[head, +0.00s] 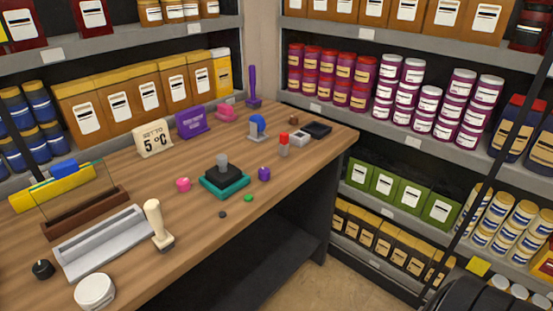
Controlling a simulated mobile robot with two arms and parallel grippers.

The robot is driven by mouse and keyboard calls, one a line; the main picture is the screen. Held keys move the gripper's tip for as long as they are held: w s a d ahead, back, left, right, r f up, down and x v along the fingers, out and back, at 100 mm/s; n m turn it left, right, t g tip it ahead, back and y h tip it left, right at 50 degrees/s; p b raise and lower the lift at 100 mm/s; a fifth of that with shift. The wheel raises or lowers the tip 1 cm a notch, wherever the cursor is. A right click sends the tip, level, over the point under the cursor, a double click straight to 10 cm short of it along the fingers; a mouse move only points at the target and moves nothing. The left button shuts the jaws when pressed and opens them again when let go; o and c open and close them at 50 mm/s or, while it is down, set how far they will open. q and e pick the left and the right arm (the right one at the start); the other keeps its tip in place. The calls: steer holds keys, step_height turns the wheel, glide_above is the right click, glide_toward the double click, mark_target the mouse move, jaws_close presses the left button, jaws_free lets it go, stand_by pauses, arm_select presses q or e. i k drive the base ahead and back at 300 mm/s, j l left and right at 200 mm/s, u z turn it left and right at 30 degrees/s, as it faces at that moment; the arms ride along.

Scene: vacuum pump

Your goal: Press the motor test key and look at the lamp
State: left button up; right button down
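Neither of my grippers shows in the head view. On the wooden bench (130,177), a teal base carries a black block with a grey knob (222,161). Behind it to the right stand a small grey piece with a red top (284,138), a small white box (300,139) and a flat black piece (318,130). A blue-domed piece (257,126) stands behind the teal base. I cannot tell which of these is the motor test key or the lamp, nor whether any lamp is lit.
A pink piece (183,184), a purple piece (264,173) and small green and black pieces lie around the teal base. A grey tray (102,246), a cream-handled stamp (157,225) and a white round tub (95,291) stand at the front left. Stocked shelves surround the bench.

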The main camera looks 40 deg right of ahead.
mark_target(248, 198)
steer(key=i+l+z, duration=0.15)
steer(key=i+l, duration=0.2)
steer(key=i+l+z, duration=0.15)
steer(key=i+l, duration=0.15)
steer(key=i, duration=0.2)
